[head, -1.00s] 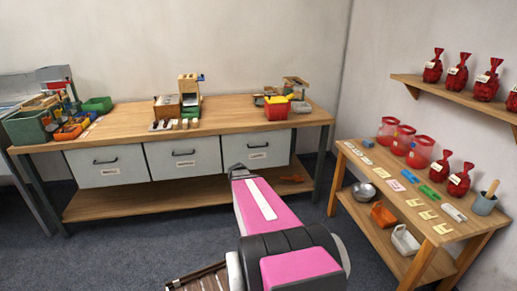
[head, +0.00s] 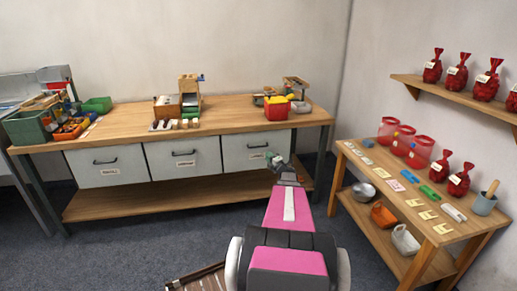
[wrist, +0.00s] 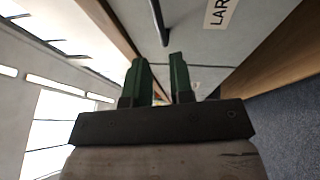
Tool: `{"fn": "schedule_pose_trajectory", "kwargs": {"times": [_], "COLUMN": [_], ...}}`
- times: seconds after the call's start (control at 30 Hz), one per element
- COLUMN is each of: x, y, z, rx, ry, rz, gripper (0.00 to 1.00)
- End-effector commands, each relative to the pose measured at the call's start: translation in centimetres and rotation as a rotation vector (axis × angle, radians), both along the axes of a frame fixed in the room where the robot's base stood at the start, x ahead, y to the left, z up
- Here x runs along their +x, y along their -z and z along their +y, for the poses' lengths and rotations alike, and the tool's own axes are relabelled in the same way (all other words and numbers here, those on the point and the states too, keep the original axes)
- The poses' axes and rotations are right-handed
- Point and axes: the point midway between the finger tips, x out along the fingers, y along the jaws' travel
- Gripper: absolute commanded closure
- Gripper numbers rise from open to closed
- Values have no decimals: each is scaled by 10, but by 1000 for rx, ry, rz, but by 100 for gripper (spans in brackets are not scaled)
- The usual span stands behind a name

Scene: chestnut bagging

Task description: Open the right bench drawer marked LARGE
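The right bench drawer (head: 240,152) is a pale grey front under the bench top, closed and level with its neighbours. In the wrist view, its front (wrist: 208,48) carries a label (wrist: 220,13) of which "LAR" shows, and a dark bar handle (wrist: 159,22). My gripper (head: 272,157) is in front of the drawer's lower right part in the head view and hides part of it. In the wrist view, my gripper (wrist: 160,60) has two green fingers apart with nothing between them. The handle lies beyond the fingertips, roughly in line with the gap, and looks untouched.
The bench top (head: 230,117) overhangs the drawers, with a red bin (head: 277,111) above the right one. The middle drawer (head: 184,158) and left drawer (head: 107,165) are closed. A side table (head: 400,190) with bags and tags stands right.

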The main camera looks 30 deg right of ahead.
Motion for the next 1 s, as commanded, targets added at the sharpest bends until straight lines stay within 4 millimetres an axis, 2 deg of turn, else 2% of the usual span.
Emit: {"fn": "schedule_pose_trajectory", "kwargs": {"times": [0.27,0.63,0.8,1.0], "x": [29,91,103,103], "y": [-4,-15,-18,-18], "z": [3,12,14,15], "rx": [3,4,4,4], "ry": [0,1,2,2], "rz": [0,0,1,1], "gripper": [78,78,78,78]}}
